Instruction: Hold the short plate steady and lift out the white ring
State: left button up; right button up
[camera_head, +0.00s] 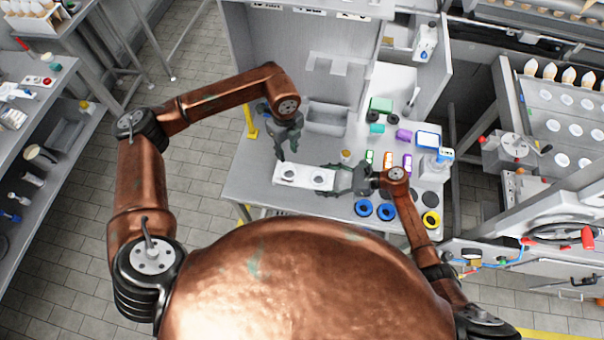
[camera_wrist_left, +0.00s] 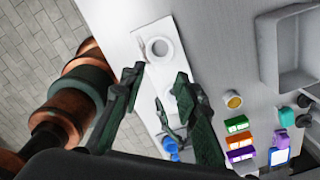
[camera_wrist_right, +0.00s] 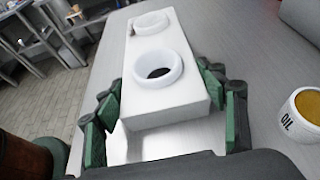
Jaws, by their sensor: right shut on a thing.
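The short plate (camera_head: 291,176) is a white block lying on the grey table, with two white rings standing in its top. My right gripper (camera_head: 338,178) is shut on the plate's right end. In the right wrist view its green pads press both long sides of the plate (camera_wrist_right: 165,105). There the near ring (camera_wrist_right: 154,70) and the far ring (camera_wrist_right: 151,22) both show. My left gripper (camera_wrist_left: 158,80) is open and empty above the plate. The left wrist view shows one ring (camera_wrist_left: 159,48) clearly beyond its fingertips; the other is partly hidden by a finger.
A small jar marked OIL (camera_wrist_right: 308,115) stands beside the plate. Blue rings (camera_head: 363,208) and a yellow ring (camera_head: 431,219) lie on the table's right front. Several coloured blocks (camera_head: 403,135) stand to the right. A grey bin (camera_head: 327,118) is behind the plate.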

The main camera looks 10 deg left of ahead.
aim_at(289, 169)
pick_arm(q)
jog(key=shift+o, duration=0.3)
jog(key=shift+o, duration=0.8)
jog(key=shift+f, duration=0.25)
jog(key=o, duration=0.4)
notch_tip(289, 169, down, 3)
jog(key=shift+r+n, duration=0.15)
jog(key=shift+n, duration=0.55)
jog(key=shift+f, duration=4.9)
